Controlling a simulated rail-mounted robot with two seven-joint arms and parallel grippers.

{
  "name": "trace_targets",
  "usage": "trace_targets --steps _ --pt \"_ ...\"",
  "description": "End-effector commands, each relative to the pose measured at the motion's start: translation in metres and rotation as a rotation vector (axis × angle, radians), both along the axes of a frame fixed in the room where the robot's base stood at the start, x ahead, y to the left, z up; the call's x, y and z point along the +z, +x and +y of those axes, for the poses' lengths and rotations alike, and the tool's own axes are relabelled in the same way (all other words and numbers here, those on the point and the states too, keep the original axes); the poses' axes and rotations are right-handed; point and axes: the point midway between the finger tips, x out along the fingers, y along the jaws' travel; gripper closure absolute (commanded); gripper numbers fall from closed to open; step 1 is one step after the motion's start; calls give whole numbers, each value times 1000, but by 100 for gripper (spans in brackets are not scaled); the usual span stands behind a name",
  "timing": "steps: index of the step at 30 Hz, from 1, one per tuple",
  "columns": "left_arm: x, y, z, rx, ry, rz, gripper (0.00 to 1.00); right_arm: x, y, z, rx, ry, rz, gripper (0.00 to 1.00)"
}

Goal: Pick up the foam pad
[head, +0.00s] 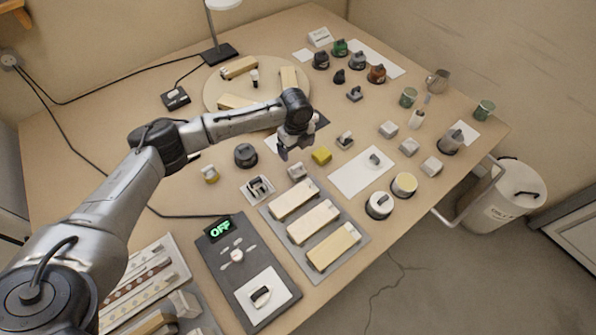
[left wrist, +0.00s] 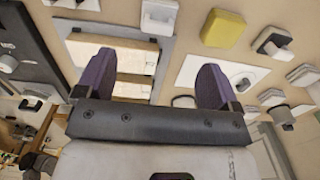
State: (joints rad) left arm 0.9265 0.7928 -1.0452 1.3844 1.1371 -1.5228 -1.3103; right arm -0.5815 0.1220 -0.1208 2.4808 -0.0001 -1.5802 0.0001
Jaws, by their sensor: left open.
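A small yellow block, which looks like the foam pad (head: 321,155), lies on the bench just right of my left gripper (head: 294,147). In the left wrist view the yellow pad (left wrist: 222,28) is at the top, beyond the right finger and apart from it. My left gripper (left wrist: 152,78) is open with nothing between its purple-tipped fingers. It hangs above the bench, and its fingers frame part of the grey tray of pale wooden blocks. My right gripper is not in view.
The grey tray (head: 268,213) with wooden blocks lies in front. Small grey blocks with dark tops stand beside the pad, including one (head: 345,140) to its right. A white card (head: 350,180), a dark round knob (head: 245,155) and a scale (head: 222,258) reading OFF are nearby.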

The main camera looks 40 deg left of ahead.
Motion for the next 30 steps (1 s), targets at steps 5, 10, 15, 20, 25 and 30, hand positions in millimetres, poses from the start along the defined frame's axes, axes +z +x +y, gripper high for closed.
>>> trace_targets --steps 5,10,15,20,25,30 --pt "-34 -1 -1 0 1 3 13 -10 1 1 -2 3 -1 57" --pt "-54 0 -1 1 0 2 13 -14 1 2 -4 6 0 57" --pt "-61 0 -1 2 0 0 13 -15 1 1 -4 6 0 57" --pt "-66 0 -1 2 0 1 13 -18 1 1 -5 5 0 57" --pt "-85 -1 -3 1 0 1 13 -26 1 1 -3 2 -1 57" --pt "-107 -1 -5 1 0 2 13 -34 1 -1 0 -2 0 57"
